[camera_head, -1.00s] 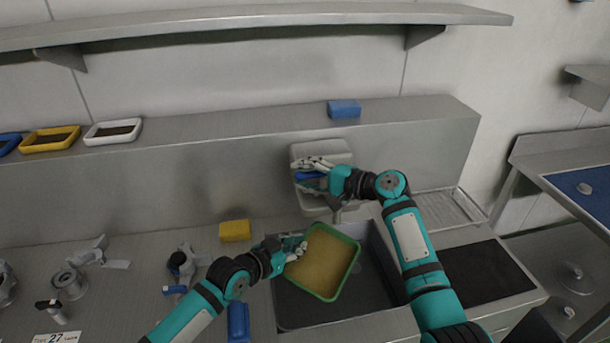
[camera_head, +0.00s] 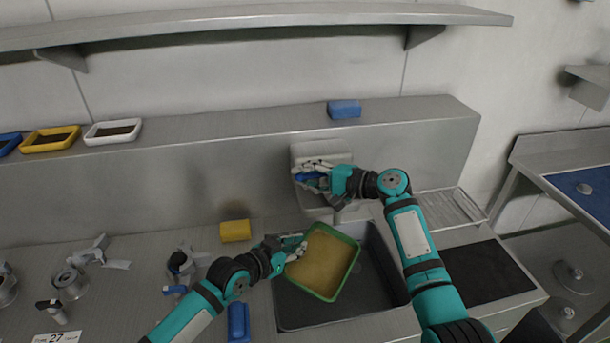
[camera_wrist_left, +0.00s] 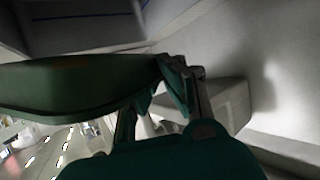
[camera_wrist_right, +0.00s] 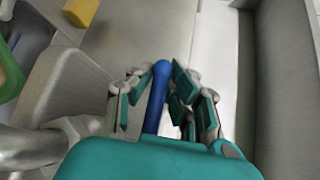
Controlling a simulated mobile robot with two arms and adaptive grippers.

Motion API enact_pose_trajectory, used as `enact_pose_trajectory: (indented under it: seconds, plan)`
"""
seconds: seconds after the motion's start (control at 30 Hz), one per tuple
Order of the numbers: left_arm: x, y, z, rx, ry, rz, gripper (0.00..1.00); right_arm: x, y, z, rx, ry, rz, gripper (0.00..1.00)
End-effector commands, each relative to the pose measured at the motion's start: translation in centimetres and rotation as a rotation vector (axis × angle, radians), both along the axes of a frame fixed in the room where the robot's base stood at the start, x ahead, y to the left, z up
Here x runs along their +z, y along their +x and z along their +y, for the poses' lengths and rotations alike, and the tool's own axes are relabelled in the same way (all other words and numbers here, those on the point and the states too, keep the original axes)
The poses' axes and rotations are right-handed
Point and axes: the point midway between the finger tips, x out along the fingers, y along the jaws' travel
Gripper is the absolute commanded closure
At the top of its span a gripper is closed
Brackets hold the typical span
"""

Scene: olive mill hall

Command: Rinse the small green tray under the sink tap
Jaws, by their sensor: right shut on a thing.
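The small green tray (camera_head: 346,275) has a yellowish film over its inside. It is tilted above the sink basin (camera_head: 378,275). My left gripper (camera_head: 297,250) is shut on its left rim; the tray's underside (camera_wrist_left: 75,85) shows in the left wrist view. My right gripper (camera_head: 312,177) is shut on the blue tap lever (camera_wrist_right: 156,95), which stands between its fingers in the right wrist view. The grey tap (camera_wrist_right: 35,148) is partly hidden by my right arm in the head view. I cannot make out any water.
A yellow sponge-like block (camera_head: 235,230) lies left of the sink. A blue block (camera_head: 344,109) and white (camera_head: 112,132) and yellow (camera_head: 50,139) trays stand on the ledge. Metal fittings (camera_head: 70,282) lie on the left counter. A drain rack (camera_head: 450,208) is at the right.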

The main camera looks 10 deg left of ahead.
Motion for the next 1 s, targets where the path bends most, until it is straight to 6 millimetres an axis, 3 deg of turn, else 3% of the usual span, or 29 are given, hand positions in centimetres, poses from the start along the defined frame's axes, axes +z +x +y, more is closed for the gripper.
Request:
enact_pose_trajectory:
  seconds: [0.3, 0.73, 0.77, 0.8, 0.9, 1.0]
  plan:
    - [0.1, 0.0, 0.0, 0.000, -0.002, -0.002, 1.00, -0.2, -1.3, -0.7, 0.224, -0.003, 0.004, 1.00]
    - [0.1, 0.0, 0.0, 0.000, -0.002, -0.002, 1.00, -0.2, -1.6, -0.8, 0.263, -0.001, 0.003, 1.00]
    - [0.1, 0.0, 0.0, 0.000, -0.002, -0.002, 1.00, -0.2, -1.6, -0.8, 0.262, -0.002, 0.003, 0.80]
    - [0.1, 0.0, 0.0, 0.000, -0.002, -0.002, 1.00, -0.2, -1.6, -0.8, 0.262, -0.002, 0.003, 0.75]
    - [0.1, 0.0, 0.0, 0.000, -0.002, -0.002, 1.00, -0.2, -1.6, -0.8, 0.262, -0.001, 0.002, 0.63]
    - [0.1, 0.0, 0.0, 0.000, -0.002, -0.002, 1.00, -0.1, -1.6, -0.8, 0.262, 0.000, 0.001, 0.63]
